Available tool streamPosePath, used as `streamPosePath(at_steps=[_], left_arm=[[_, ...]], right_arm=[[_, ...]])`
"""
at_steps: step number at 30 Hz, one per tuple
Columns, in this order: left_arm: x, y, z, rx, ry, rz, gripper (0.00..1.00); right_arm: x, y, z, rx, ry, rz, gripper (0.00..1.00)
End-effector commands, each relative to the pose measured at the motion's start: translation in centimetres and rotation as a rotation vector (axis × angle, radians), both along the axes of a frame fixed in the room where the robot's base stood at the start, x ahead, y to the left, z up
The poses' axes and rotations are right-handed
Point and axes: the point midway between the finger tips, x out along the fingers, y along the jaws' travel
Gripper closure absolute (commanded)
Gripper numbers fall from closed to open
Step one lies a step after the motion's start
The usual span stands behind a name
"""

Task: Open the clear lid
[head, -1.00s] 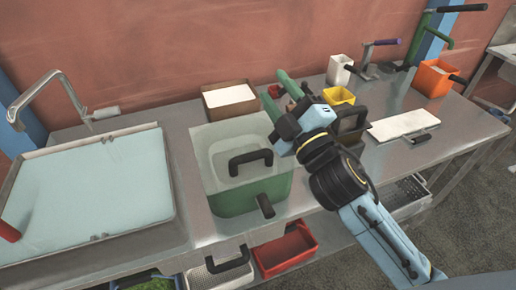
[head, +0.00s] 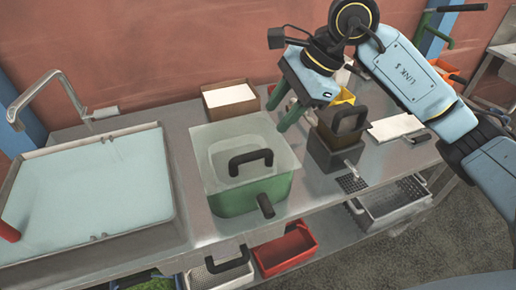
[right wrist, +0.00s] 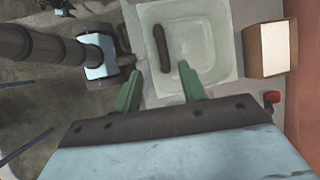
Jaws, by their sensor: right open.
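The clear lid (head: 222,146) sits on top of a green container (head: 236,200) on the metal counter, with a black handle (head: 250,160) on it. In the right wrist view the lid (right wrist: 208,38) lies beyond the fingertips, and its dark handle (right wrist: 161,48) shows too. My right gripper (head: 282,112) is open and empty, with its green fingers pointing down just right of the lid's far right corner. In the right wrist view the open right gripper (right wrist: 162,88) is near the lid's edge, apart from the handle. My left gripper is not in view.
A sink (head: 90,195) is at the left. A brown box (head: 229,100) stands behind the container. A dark dispenser (head: 338,135) and a white board (head: 395,127) are to the right. A red bin (head: 285,250) is on the shelf below.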

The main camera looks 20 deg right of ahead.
Motion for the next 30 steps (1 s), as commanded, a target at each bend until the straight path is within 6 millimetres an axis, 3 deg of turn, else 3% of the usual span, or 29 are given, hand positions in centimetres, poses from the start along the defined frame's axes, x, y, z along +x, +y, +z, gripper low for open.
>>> streamPosePath(at_steps=[5, 21, 30], left_arm=[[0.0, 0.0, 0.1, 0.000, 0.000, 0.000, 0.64], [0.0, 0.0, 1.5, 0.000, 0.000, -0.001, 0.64], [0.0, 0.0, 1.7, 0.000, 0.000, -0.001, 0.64]], right_arm=[[0.4, -1.1, -0.6, -0.067, -0.002, -0.009, 0.59], [2.0, 3.0, -9.7, -0.060, 0.001, -0.008, 0.59], [2.4, 3.9, -12.0, -0.061, -0.002, -0.009, 0.59]])
